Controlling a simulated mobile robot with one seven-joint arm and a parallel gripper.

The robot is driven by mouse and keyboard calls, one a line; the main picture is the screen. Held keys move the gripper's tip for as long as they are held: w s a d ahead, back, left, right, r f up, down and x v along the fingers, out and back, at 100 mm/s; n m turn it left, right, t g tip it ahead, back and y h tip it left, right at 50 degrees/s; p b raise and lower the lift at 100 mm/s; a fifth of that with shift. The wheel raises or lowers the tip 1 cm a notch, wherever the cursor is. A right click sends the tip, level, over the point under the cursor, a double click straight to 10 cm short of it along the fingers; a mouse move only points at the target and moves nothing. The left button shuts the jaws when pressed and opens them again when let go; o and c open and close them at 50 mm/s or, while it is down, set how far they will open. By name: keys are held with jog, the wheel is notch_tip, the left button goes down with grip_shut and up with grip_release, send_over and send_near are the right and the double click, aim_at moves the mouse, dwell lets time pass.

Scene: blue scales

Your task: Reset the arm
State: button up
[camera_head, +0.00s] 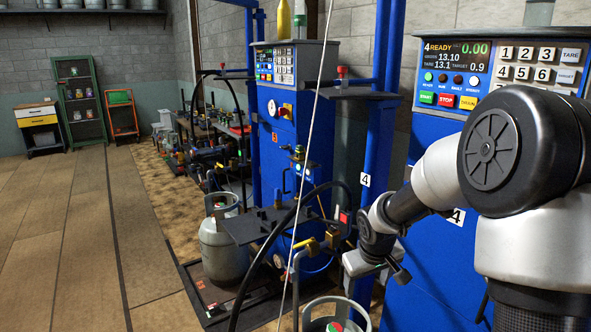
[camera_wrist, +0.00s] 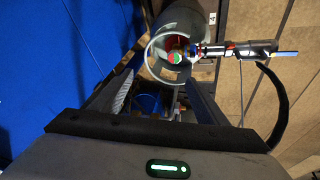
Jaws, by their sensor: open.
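My arm reaches in from the right in the head view, bent at the elbow, with my gripper (camera_head: 385,272) low in front of the blue scale cabinet marked 4 (camera_head: 440,265). In the wrist view my gripper (camera_wrist: 163,88) has its two fingers spread apart, with nothing held between them. Beyond the fingertips is a grey gas cylinder (camera_wrist: 183,22) with a ring collar and a red and green valve top (camera_wrist: 176,57). The top of this cylinder (camera_head: 335,302) also shows at the bottom edge of the head view, below my gripper.
A second blue scale (camera_head: 285,150) with a grey cylinder (camera_head: 223,250) on its platform stands left of my gripper. A black hose (camera_head: 262,255) and a thin pale cable (camera_head: 308,130) hang close by. The plank floor (camera_head: 65,240) at left is clear.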

jog(key=s+r+m+h, duration=0.1)
jog(key=s+r, duration=1)
jog(key=r, duration=0.2)
jog(key=s+a+r+m+t+y, duration=0.1)
jog(key=s+a+r, duration=0.1)
jog(key=s, duration=0.6)
jog(key=s+a+r+m+y, duration=0.1)
jog(key=s+a+r, duration=0.15)
jog(key=s, duration=0.65)
notch_tip(320, 180, up, 18)
jog(key=p, duration=1.8)
jog(key=shift+s+d, duration=0.2)
